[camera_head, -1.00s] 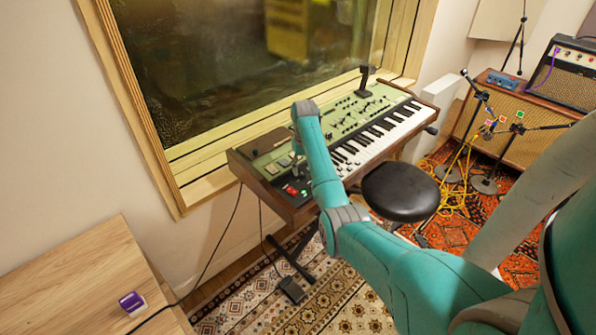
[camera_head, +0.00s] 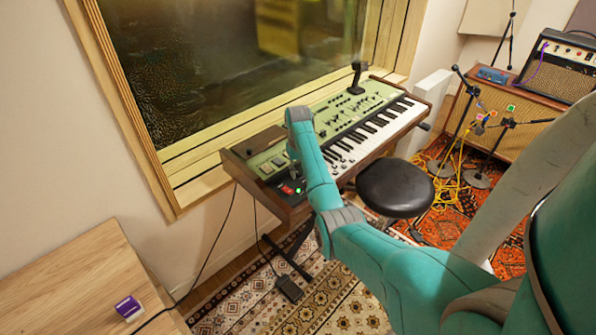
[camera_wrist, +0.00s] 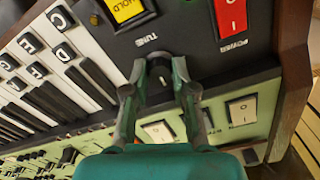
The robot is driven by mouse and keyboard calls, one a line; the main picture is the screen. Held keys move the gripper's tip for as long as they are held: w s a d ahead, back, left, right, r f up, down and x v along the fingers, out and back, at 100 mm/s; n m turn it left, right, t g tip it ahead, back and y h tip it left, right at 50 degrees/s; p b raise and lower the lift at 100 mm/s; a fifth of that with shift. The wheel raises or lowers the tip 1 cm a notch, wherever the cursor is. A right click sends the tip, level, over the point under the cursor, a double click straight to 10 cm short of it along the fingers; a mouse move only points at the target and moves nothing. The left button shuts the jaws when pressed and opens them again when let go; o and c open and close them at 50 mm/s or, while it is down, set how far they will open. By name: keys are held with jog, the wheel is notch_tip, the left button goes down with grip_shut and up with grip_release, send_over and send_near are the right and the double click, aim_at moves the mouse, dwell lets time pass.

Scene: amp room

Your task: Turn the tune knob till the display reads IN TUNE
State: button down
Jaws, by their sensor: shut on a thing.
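The tune knob (camera_wrist: 160,76) is a small dark round knob on the black panel of the synthesizer, below the printed word TUNE in the wrist view. My gripper (camera_wrist: 158,72) has its two teal and grey fingers on either side of the knob, shut on it. The knob's pointer direction is hard to make out. In the head view the synthesizer (camera_head: 240,168) is a wood-sided keyboard with a green panel, and my arm hides the knob and most of the gripper. No display text is readable in either view.
A yellow HOLD button (camera_wrist: 127,10) and a red POWER switch (camera_wrist: 231,16) flank the knob. White rocker switches (camera_wrist: 241,110) and white keys (camera_wrist: 40,45) are close by. A black stool (camera_head: 396,188) stands in front of the keyboard. A wooden table (camera_head: 75,280) is at lower left.

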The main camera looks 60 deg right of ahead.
aim_at(298, 173)
jog(key=m, duration=0.4)
jog(key=shift+m, duration=2.7)
jog(key=c, duration=0.9)
grip_release()
jog(key=shift+c, duration=0.2)
jog(key=shift+r, duration=3.75)
